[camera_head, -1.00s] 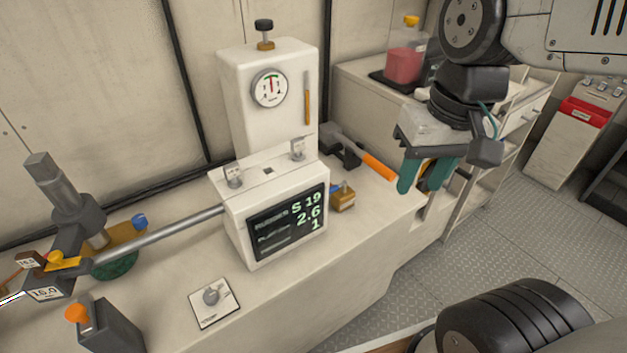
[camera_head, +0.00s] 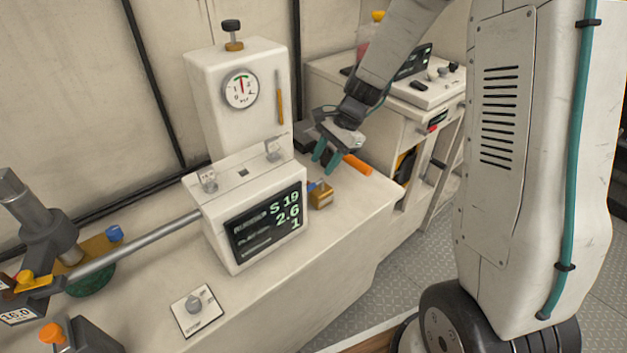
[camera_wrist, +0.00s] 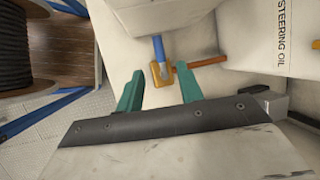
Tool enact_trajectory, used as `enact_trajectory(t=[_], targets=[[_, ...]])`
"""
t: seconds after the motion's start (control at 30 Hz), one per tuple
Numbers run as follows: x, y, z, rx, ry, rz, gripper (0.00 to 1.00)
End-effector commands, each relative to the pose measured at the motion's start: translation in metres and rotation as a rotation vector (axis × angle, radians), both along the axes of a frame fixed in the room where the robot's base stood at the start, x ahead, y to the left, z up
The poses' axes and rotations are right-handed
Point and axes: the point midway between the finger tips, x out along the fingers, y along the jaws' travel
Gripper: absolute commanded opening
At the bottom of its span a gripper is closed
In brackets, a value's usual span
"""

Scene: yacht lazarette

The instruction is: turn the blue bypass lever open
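The blue bypass lever (camera_wrist: 158,47) shows in the wrist view as a short blue handle on a small brass valve block (camera_wrist: 160,76). In the head view the blue lever (camera_head: 312,186) is a small tip beside the brass block (camera_head: 321,199), at the right side of the display unit. My gripper (camera_head: 326,161) is open, its two teal fingers apart and empty. It hangs above and just behind the brass block. In the wrist view the block lies between the fingertips and the lever extends beyond them; no contact is visible.
The white display unit (camera_head: 242,200) and tall gauge housing (camera_head: 240,110) stand close to the left of my gripper. An orange handle (camera_head: 358,165) lies behind the valve. The counter right of the valve is clear.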

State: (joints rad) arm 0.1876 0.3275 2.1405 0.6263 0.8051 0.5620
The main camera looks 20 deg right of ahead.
Motion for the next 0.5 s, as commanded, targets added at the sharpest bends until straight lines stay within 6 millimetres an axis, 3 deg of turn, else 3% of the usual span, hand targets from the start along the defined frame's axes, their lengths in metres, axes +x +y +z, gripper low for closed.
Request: enact_trajectory(t=[0.3,0.5], targets=[[0.001,0.021,-0.045,0.000,0.005,0.002,0.37],[0.003,0.030,-0.063,0.001,0.003,0.002,0.37]])
